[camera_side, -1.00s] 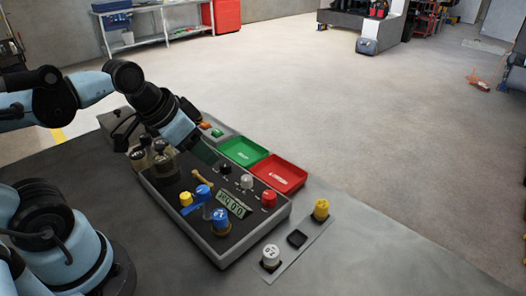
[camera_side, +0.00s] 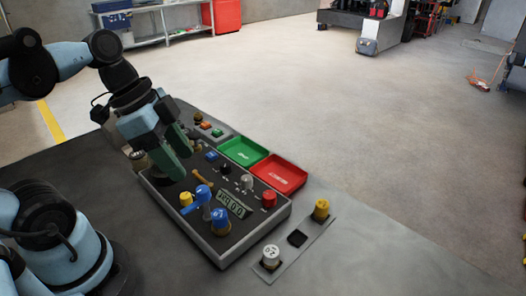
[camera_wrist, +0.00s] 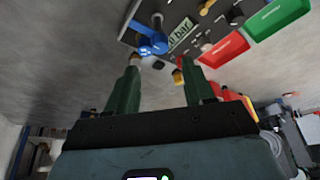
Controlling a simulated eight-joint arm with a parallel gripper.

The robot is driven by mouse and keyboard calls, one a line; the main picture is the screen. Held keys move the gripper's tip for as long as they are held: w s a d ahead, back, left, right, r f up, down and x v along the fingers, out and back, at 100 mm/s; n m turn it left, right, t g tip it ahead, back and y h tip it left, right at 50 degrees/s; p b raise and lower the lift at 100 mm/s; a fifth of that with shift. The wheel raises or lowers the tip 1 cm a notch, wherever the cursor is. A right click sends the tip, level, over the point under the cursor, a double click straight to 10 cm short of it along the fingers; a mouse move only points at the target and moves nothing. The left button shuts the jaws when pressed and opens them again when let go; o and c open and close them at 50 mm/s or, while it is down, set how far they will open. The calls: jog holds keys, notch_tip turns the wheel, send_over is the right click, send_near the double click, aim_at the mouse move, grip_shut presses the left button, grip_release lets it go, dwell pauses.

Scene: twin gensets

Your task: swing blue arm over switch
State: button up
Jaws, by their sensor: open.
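A blue arm (camera_side: 203,195) stands on the control panel (camera_side: 217,242), its upper end raised. A blue knob (camera_side: 220,220) stands close to it at the panel's front. A small blue piece (camera_side: 212,155) sits farther back; I cannot tell which part is the switch. Blue parts (camera_wrist: 152,42) also show at the top of the wrist view. My gripper (camera_side: 181,166) is open with green fingers, over the panel's back left part, apart from the blue arm. Its fingers (camera_wrist: 160,66) are spread with nothing held between them in the wrist view.
A yellow knob (camera_side: 186,199), a tan lever (camera_side: 203,178), a display (camera_side: 234,204) and a red knob (camera_side: 268,199) crowd the panel. Green (camera_side: 243,151) and red (camera_side: 279,172) trays lie behind. White (camera_side: 271,256) and yellow (camera_side: 321,209) caps stand on a plate to the right.

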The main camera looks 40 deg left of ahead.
aim_at(202, 189)
jog(key=shift+x, duration=3.7)
grip_shut()
